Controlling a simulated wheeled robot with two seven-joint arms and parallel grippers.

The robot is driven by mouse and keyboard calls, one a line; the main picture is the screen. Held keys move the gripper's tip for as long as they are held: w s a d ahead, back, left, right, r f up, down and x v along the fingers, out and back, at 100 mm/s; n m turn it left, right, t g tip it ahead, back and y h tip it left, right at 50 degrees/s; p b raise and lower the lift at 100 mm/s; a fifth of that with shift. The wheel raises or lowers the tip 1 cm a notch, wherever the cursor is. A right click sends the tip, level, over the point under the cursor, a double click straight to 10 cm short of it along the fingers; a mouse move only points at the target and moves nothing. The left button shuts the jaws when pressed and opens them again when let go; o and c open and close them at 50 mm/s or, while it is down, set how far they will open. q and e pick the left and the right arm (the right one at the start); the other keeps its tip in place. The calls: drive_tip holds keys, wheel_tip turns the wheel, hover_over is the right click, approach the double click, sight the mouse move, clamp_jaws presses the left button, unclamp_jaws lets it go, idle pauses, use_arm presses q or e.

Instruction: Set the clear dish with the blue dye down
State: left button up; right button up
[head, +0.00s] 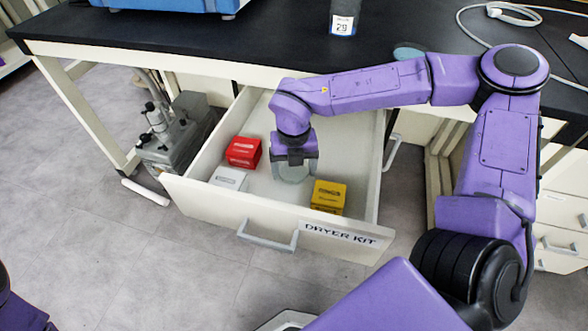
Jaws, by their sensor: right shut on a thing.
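My right gripper (294,158) points down into the open drawer (268,213). It is shut on a round, pale, see-through dish (292,174), which shows just below the fingers between the boxes. Its tint is greyish, and I cannot make out blue dye in it. I cannot tell whether it touches the drawer floor. The fingers and wrist hide part of it. A flat blue-green disc (408,52) lies on the black bench top, behind my right forearm. My left gripper is not in view.
The drawer, labelled "DRYER KIT", also holds a red box (243,152), a white box (229,179) and a yellow box (328,197). A dark container (343,16) and a white cable (480,30) are on the bench (250,45). A grey pump (180,145) stands left of the drawer.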

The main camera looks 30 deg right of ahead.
sight(294, 175)
drive_tip(key=shift+f, duration=0.15)
drive_tip(key=shift+f, duration=0.15)
drive_tip(key=o, duration=1)
wheel_tip(294, 175, up, 12)
drive_tip(key=p, duration=0.3)
drive_tip(key=shift+r, duration=0.2)
